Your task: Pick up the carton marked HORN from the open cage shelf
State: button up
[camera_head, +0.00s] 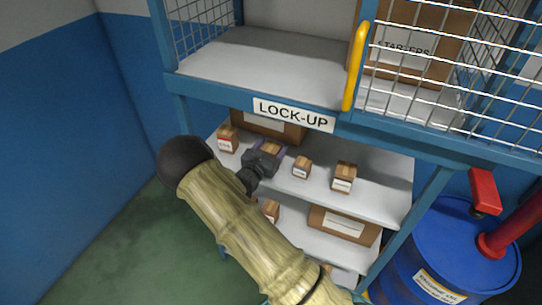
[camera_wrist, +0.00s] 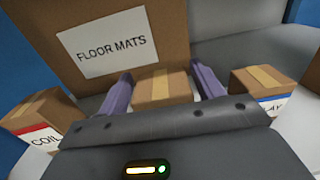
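A small brown carton with a tan tape strip sits between my fingers in the wrist view (camera_wrist: 163,87); its label is hidden, so I cannot confirm it reads HORN. In the head view a bit of its top (camera_head: 271,148) shows at my gripper (camera_head: 268,152) on the upper shelf below the LOCK-UP sign. In the wrist view the purple fingers of my gripper (camera_wrist: 163,85) stand apart, one at each side of the carton. They look open, with slim gaps beside it; the carton appears to rest on the shelf.
A COIL carton (camera_wrist: 38,120) is close on the left, and one with a partly hidden label ending in AY (camera_wrist: 262,92) on the right. A large FLOOR MATS box (camera_wrist: 120,45) stands behind. Another carton (camera_head: 343,178) sits farther right. The caged LOCK-UP shelf (camera_head: 260,70) overhangs above.

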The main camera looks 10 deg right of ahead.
jog(key=c, duration=0.9)
jog(key=shift+o, duration=0.2)
jog(key=shift+s+a+r, duration=0.1)
jog(key=shift+s+r, duration=0.05)
jog(key=shift+r, duration=0.3)
jog(key=r, duration=0.2)
jog(key=r+b, duration=0.1)
jog(key=r, duration=0.3)
jog(key=shift+s+a, duration=0.25)
jog(key=shift+a, duration=0.05)
jog(key=d+b+v, duration=0.1)
jog(key=b+v, duration=0.1)
jog(key=v, duration=1.6)
jog(key=shift+s+a, duration=0.25)
jog(key=shift+s, duration=0.45)
jog(key=shift+r, duration=0.1)
